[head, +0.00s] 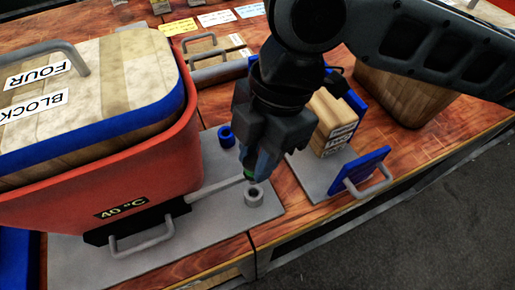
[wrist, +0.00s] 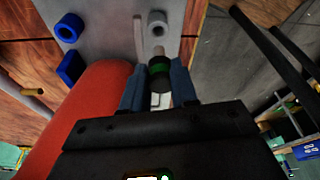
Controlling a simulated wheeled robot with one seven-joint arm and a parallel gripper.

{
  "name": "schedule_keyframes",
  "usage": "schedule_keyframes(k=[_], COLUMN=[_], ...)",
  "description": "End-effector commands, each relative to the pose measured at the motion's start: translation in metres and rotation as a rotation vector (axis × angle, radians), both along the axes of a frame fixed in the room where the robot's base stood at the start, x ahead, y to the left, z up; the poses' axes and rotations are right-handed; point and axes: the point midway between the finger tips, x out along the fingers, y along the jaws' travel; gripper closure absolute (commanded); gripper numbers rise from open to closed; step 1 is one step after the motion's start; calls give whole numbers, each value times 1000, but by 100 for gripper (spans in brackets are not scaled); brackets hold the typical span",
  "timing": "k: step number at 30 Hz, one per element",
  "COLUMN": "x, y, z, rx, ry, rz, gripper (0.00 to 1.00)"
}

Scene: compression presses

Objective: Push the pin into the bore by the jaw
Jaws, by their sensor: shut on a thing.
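My gripper (head: 251,172) is shut on a pin, with a finger on either side of it. In the wrist view the pin (wrist: 159,72) has a dark body, a green band and a pale tip, between the blue-grey fingers. In the head view only a bit of its green shows at the fingertips. A grey ring-shaped socket with a bore (head: 254,194) stands on the grey plate just below the fingertips. The socket also shows in the wrist view (wrist: 157,20), just beyond the pin's tip. The tip looks outside the bore; the exact gap is unclear.
A red press box (head: 70,190) marked 40 °C, with a wood-topped lid, stands at left; a grey rod runs from it toward the socket. A blue ring (head: 226,136) sits on the plate behind. Wooden blocks (head: 333,120) and a blue handled panel (head: 360,172) are at right.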

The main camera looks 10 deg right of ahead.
Motion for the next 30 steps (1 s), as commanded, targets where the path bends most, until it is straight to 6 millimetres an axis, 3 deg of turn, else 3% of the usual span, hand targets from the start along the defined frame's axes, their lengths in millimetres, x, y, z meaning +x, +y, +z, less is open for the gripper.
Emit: schedule_keyframes(k=[10, 30], x=[0, 0], y=[0, 0], z=[-31, -33], rx=[1, 1], ry=[0, 1], rz=[1, -1], gripper=[100, 100])
